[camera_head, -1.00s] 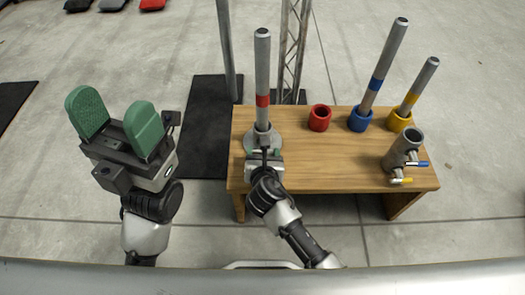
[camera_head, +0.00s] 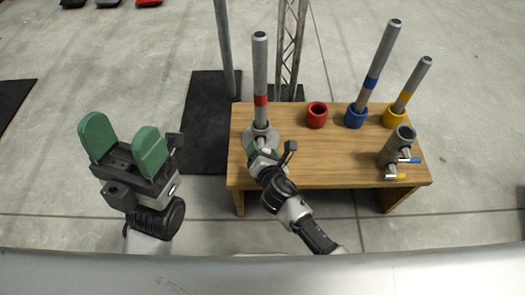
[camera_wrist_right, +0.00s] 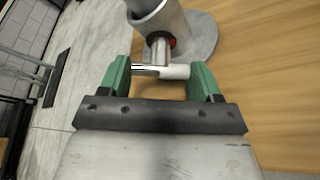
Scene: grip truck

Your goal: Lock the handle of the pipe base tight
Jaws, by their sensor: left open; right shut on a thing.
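A grey pipe (camera_head: 260,65) with a red band stands upright in the round metal pipe base (camera_head: 272,133) at the table's left end. The base's short tube also shows in the right wrist view (camera_wrist_right: 165,22), with a T-shaped handle (camera_wrist_right: 174,72) sticking out of its side. My right gripper (camera_wrist_right: 160,74) is shut on the handle, its green fingers at the two ends of the crossbar. In the head view my right gripper (camera_head: 262,151) is at the base's near side and hides the handle. My left gripper (camera_head: 124,142) is open and empty, left of the table.
A grey tube with two handles (camera_head: 398,146) stands at the right. The table's front middle is clear.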

